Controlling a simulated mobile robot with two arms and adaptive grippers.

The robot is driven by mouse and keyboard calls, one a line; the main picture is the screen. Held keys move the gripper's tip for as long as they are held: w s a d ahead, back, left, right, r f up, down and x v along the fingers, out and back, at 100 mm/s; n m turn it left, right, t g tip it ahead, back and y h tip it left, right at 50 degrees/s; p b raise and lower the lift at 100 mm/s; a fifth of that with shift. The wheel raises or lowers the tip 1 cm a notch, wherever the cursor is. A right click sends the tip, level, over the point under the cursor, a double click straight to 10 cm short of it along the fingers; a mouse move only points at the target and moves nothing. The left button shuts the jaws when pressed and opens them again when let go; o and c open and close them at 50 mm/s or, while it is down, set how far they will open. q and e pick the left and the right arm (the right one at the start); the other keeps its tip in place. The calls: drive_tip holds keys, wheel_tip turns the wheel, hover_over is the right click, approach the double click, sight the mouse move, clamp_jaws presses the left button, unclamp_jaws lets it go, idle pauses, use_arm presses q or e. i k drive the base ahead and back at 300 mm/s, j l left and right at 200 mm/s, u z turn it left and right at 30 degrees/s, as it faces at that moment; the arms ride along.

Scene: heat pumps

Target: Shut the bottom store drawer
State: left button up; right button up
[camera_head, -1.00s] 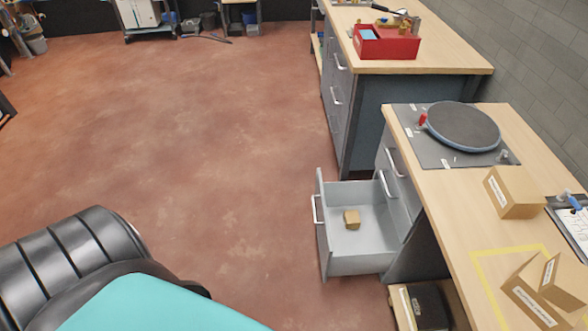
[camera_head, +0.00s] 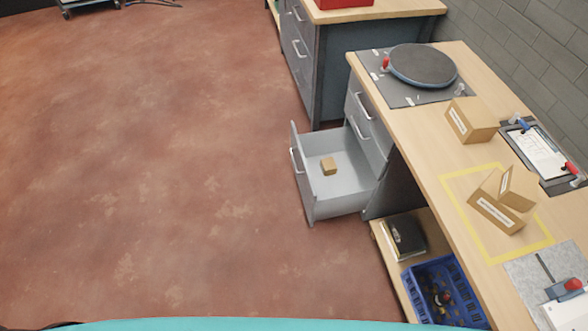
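The bottom store drawer (camera_head: 345,199) is a grey drawer pulled out to the left from the cabinet under the near workbench. A small brown box (camera_head: 329,166) lies inside it. The drawer's front has a silver handle (camera_head: 295,161) on its outer face. Two shut drawers with silver handles (camera_head: 361,104) sit above it in the same cabinet. Neither of my grippers shows in the head view.
The workbench (camera_head: 425,140) carries a dark turntable (camera_head: 422,65), cardboard boxes (camera_head: 472,120) and a clipboard (camera_head: 538,153). A blue crate (camera_head: 443,291) stands on the low shelf. The red-brown floor (camera_head: 170,170) left of the drawer is clear.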

sight(349, 190)
drive_tip(key=i+j+z, duration=0.25)
drive_tip(key=j, duration=0.3)
drive_tip(key=i+j+z, duration=0.25)
drive_tip(key=i+j, duration=0.15)
drive_tip(key=j, duration=0.25)
